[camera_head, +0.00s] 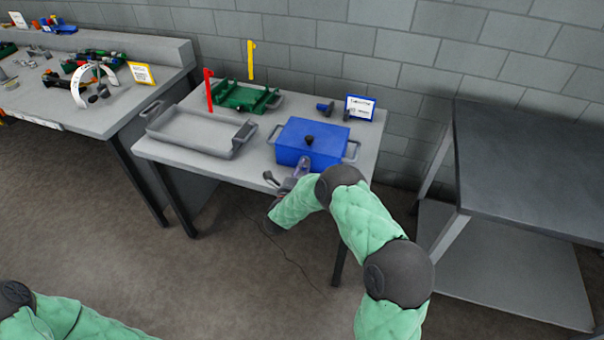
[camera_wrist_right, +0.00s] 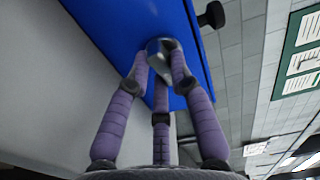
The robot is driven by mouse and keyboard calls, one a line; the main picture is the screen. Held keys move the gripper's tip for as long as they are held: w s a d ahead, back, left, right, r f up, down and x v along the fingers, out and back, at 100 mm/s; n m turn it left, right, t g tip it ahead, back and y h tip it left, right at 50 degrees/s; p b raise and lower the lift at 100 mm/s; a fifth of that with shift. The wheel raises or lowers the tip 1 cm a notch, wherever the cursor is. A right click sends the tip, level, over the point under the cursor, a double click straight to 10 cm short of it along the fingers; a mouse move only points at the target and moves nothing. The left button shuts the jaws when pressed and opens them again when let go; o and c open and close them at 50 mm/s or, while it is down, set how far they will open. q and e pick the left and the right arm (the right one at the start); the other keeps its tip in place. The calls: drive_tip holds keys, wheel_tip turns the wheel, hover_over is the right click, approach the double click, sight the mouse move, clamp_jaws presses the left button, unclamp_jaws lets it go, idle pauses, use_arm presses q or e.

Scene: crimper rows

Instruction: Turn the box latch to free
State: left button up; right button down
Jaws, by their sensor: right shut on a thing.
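The blue box (camera_head: 296,155) with a lid and a black knob (camera_head: 309,140) stands near the table's front right. It fills the upper part of the right wrist view (camera_wrist_right: 115,25). Its grey latch (camera_wrist_right: 157,46) sits on the box's blue face, partly covered by my fingers. My right gripper (camera_wrist_right: 158,60) has its purple fingers closed around the latch. In the head view the right gripper (camera_head: 291,178) is at the box's front side, small and partly hidden by my wrist. Only part of my left arm shows at the bottom left; its gripper is out of view.
A grey tray (camera_head: 183,146) stands left of the box. Behind are a green fixture (camera_head: 236,98), red and yellow upright pieces, a small blue part (camera_head: 324,107) and a sign card (camera_head: 360,107). A dark table (camera_head: 530,160) stands right; a cluttered bench (camera_head: 120,118) left.

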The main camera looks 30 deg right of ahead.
drive_tip(key=shift+f+m+b, duration=0.1)
drive_tip(key=shift+m+b, duration=0.45)
drive_tip(key=shift+m, duration=0.25)
drive_tip(key=c, duration=1.1)
unclamp_jaws()
drive_tip(key=v, duration=1.2)
drive_tip(key=shift+w, duration=0.1)
